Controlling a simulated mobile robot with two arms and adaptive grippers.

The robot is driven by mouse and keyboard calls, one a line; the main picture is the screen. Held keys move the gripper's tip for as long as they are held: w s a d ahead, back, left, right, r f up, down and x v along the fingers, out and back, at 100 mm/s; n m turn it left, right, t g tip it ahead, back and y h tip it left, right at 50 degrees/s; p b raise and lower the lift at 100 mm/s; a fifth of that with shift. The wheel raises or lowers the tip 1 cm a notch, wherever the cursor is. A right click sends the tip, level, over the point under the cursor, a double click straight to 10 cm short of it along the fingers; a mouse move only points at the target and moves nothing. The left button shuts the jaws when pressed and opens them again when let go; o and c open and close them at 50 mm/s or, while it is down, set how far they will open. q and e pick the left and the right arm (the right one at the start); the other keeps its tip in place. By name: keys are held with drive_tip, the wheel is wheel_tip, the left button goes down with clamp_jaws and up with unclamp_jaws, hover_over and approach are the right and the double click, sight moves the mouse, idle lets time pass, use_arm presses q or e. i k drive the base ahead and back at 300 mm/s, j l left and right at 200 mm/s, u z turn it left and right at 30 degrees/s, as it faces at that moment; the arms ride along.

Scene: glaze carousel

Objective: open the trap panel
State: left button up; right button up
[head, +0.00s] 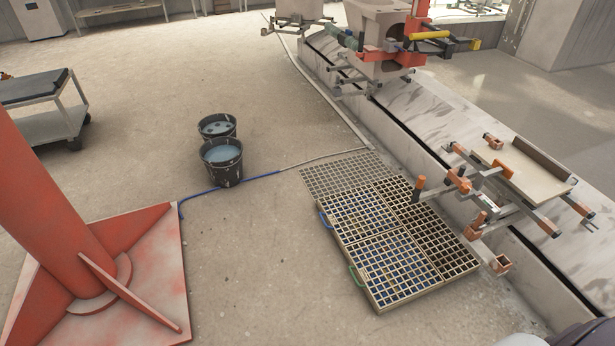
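A tan lattice grating (432,233) lies at floor level beside the carousel track, its front and left edges standing slightly above the concrete. Its left side shows two square panels: the far panel (357,215) has a blue handle (325,219) on its left edge, and the near panel (396,268) has a green handle (356,276). No label shows which is the trap panel. Both panels look flat and closed, with dark space and some blue under the bars. Neither of my grippers is in view.
A flat grey grate (338,174) adjoins the far side. Two black buckets of bluish liquid (222,160) stand left, near a blue hose (228,187). A red column base (120,275) stands at left. Carousel carriers (520,175) overhang the right side. Floor left of the panels is clear.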

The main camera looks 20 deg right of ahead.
sight(332, 218)
drive_tip(key=i+j+z, duration=0.1)
drive_tip(key=i+z, duration=0.3)
drive_tip(key=i+j+z, duration=0.25)
drive_tip(key=i+z, duration=0.15)
drive_tip(key=i+j+z, duration=0.8)
drive_tip(key=k+l, duration=0.05)
drive_tip(key=k, duration=0.05)
